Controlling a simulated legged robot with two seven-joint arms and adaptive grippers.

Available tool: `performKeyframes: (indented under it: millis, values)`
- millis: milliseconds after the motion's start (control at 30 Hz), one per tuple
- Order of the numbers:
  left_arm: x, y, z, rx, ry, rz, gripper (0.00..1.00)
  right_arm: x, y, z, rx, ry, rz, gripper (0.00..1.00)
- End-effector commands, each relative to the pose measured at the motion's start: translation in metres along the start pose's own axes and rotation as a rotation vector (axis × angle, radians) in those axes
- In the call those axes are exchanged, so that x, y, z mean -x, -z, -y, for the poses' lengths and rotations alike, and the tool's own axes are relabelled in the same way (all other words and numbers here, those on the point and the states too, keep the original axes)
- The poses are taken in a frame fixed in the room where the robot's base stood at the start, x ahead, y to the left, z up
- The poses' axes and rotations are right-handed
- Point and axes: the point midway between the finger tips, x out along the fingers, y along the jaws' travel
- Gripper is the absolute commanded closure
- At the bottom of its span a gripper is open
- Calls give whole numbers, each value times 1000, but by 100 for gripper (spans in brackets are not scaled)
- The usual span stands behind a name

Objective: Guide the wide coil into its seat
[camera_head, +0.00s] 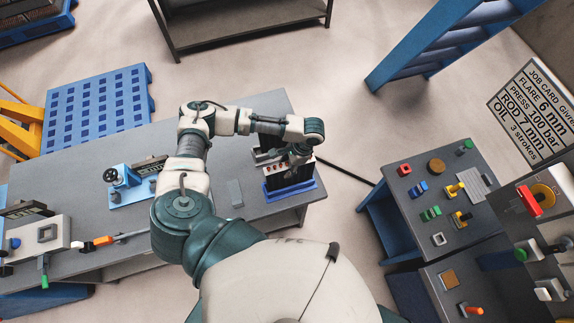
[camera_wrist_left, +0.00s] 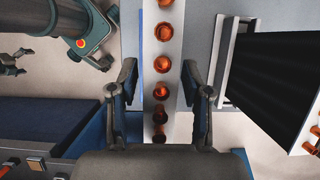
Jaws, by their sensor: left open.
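My left gripper (camera_head: 298,150) is over the black-and-white unit (camera_head: 290,174) at the right end of the grey table. In the left wrist view my gripper (camera_wrist_left: 160,78) is open, with one finger on each side of a pale strip. The strip (camera_wrist_left: 176,48) carries several round copper-coloured pieces (camera_wrist_left: 162,64) in a row. The row runs between the fingers; whether the fingers touch the strip, I cannot tell. I cannot tell which thing is the wide coil or where its seat is.
The unit stands on a blue base (camera_head: 294,191). A small grey block (camera_head: 235,193) and a blue fixture (camera_head: 130,186) are on the grey table (camera_head: 70,168). A side table (camera_head: 445,205) with coloured parts stands right. A large black panel (camera_wrist_left: 272,78) is right of the fingers.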

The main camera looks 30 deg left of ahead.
Motion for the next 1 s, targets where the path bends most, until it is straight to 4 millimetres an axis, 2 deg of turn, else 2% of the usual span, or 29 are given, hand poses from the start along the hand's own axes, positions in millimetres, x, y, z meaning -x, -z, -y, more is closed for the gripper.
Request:
performKeyframes:
  millis: [1000]
  values:
    - [27,0,0,0,0,-2,51,0,0,-1,1,-1,0,0]
